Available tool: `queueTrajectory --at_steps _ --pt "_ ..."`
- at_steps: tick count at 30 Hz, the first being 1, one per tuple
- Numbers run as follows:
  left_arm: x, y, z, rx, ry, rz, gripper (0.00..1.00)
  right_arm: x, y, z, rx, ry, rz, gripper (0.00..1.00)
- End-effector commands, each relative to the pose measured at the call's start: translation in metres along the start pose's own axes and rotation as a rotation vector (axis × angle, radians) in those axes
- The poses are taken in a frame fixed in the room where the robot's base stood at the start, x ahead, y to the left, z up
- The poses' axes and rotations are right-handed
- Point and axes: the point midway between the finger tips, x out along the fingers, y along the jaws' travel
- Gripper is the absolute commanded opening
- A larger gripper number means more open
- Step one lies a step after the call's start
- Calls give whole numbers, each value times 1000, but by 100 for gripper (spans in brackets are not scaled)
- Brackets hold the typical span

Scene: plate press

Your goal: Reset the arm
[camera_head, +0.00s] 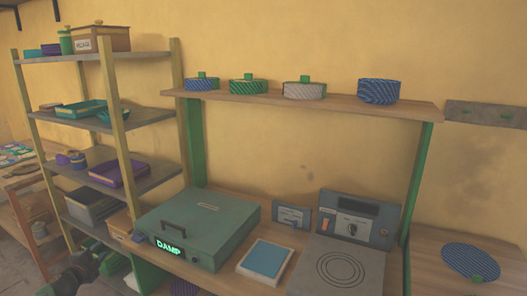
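My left gripper (88,262) shows at the lower left edge of the head view, dark and small, in front of the lower part of the shelf rack and left of the green press. Its fingers are too dark to tell whether they are open or shut. Nothing clearly shows in it. My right gripper is not in view. The green press box (200,222) sits closed on the bench, with a dark handle on top and a lit "DAMP" sign on its front.
A blue-topped pad (265,259), a plate with rings (343,267) and a control panel (350,217) stand right of the press. Round patterned pots line the upper shelf (300,99). A shelf rack (75,57) with trays and boxes stands left. A patterned disc (470,262) lies right.

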Motion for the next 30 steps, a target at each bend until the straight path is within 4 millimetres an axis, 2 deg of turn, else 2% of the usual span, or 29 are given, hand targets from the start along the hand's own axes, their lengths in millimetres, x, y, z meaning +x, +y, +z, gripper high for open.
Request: queueTrajectory --at_steps 5,8,11,14,21,24,30 --pt "-9 -4 9 -111 -220 32 35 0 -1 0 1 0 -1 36" --pt "-18 6 1 -193 -336 60 35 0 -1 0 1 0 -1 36" --pt "-34 28 -17 -287 -443 108 35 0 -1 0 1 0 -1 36" --pt "-59 63 -44 -386 -546 182 35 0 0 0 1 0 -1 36" --pt "-138 158 -127 -584 -731 408 35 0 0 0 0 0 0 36" --pt "-173 192 -164 -648 -779 505 35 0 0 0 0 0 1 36" --pt "-245 249 -243 -766 -825 694 35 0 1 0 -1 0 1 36"
